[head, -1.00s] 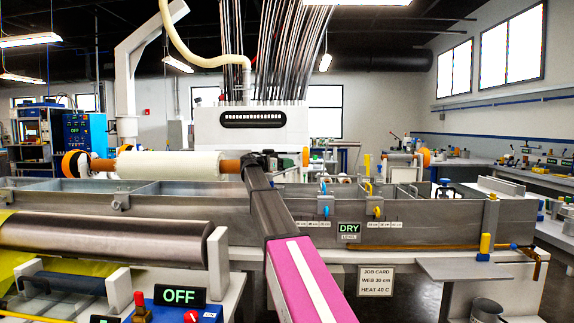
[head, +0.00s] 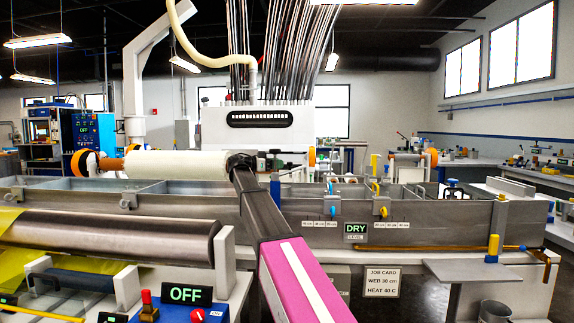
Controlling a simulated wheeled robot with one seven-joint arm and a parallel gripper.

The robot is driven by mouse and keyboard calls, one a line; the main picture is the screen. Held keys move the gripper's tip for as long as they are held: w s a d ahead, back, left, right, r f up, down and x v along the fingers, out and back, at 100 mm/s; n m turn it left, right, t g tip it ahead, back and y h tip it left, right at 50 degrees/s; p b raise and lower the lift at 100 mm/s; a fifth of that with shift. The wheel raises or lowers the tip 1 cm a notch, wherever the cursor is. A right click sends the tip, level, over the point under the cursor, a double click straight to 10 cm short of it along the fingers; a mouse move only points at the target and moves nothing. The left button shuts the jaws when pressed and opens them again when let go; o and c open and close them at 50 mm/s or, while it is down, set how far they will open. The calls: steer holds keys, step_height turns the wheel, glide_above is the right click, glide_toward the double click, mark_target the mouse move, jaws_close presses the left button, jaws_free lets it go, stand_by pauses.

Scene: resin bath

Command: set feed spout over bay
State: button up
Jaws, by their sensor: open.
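A long grey metal bath (head: 280,210) with partitioned bays crosses the view. A cream hose (head: 190,50) loops down from a white boom (head: 133,75) to a short upright grey tube (head: 252,80), which may be the feed spout; I cannot be sure. My gripper (head: 241,160) is a small dark shape at the far end of my arm, above the back of the bath by the right end of a white roller (head: 175,163). It is open, its fingers mostly hidden by my arm. I see nothing held.
A sign reading DRY (head: 355,228) is on the bath front. Blue and yellow fittings (head: 381,208) stand on its dividers. A yellow pipe (head: 430,248) runs along the right front. A steel roller (head: 110,235) and an OFF display (head: 184,294) are at front left.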

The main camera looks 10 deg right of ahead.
steer(key=shift+s+a, duration=0.1)
steer(key=shift+a, duration=1.35)
